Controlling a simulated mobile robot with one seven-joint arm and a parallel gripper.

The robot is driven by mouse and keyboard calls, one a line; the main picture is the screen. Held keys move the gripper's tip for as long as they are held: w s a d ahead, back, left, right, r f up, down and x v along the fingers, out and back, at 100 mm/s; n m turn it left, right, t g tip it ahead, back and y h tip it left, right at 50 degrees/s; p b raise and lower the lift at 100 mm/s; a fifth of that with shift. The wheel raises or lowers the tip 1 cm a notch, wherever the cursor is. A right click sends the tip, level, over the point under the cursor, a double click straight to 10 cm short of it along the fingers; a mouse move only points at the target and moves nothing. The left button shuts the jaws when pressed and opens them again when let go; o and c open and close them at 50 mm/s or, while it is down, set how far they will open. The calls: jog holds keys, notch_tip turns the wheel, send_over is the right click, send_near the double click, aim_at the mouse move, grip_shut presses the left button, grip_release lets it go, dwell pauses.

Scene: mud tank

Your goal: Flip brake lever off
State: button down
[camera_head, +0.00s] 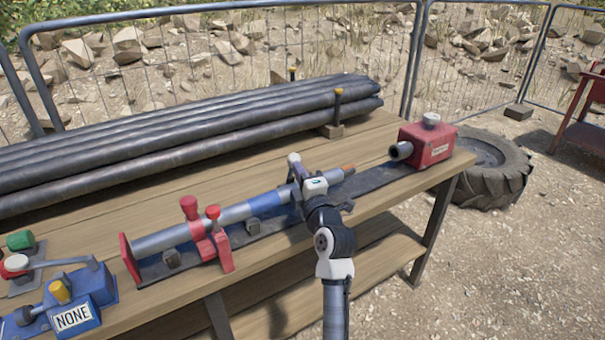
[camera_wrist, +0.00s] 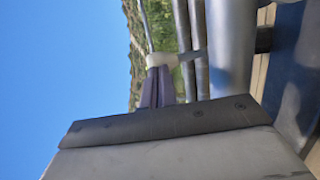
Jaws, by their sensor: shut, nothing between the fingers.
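No lever is labelled as the brake, so I cannot tell which one it is. At the lower left, a grey lever arm (camera_head: 60,263) with a red-and-white knob (camera_head: 15,263) runs beside a blue box marked "NONE" (camera_head: 75,310), which has a yellow knob. A red clamp (camera_head: 213,245) with two red knobs stands at the grey pipe (camera_head: 160,240). My gripper (camera_head: 293,159) is shut and empty, above the pipe's right part and well right of these controls. In the wrist view its purple fingers (camera_wrist: 161,88) are together with a pale tip; no lever shows there.
Long dark pipes (camera_head: 180,135) lie along the bench's back, held by upright yellow-topped pegs. A red box (camera_head: 428,147) sits at the bench's right end. A green knob (camera_head: 20,240) stands at the far left. A tyre (camera_head: 495,170) and wire fence are beyond.

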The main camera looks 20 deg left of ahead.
aim_at(292, 159)
jog(key=w+a+r+g+h+p, duration=0.1)
jog(key=p, duration=0.1)
jog(key=w+a+r+g+h+p, duration=0.1)
jog(key=a+r+p, duration=0.1)
jog(key=shift+w+r+n, duration=0.1)
jog(key=shift+w+n, duration=0.1)
jog(key=shift+n, duration=0.1)
jog(key=shift+g+h, duration=0.5)
jog(key=shift+g, duration=0.2)
jog(key=w+a, duration=0.2)
jog(key=a, duration=0.1)
jog(key=w+a, duration=0.1)
jog(key=shift+w+a+r+b, duration=0.2)
jog(key=shift+r+b, duration=0.1)
jog(key=shift+b, duration=0.1)
jog(key=shift+r, duration=0.1)
jog(key=shift+s, duration=0.2)
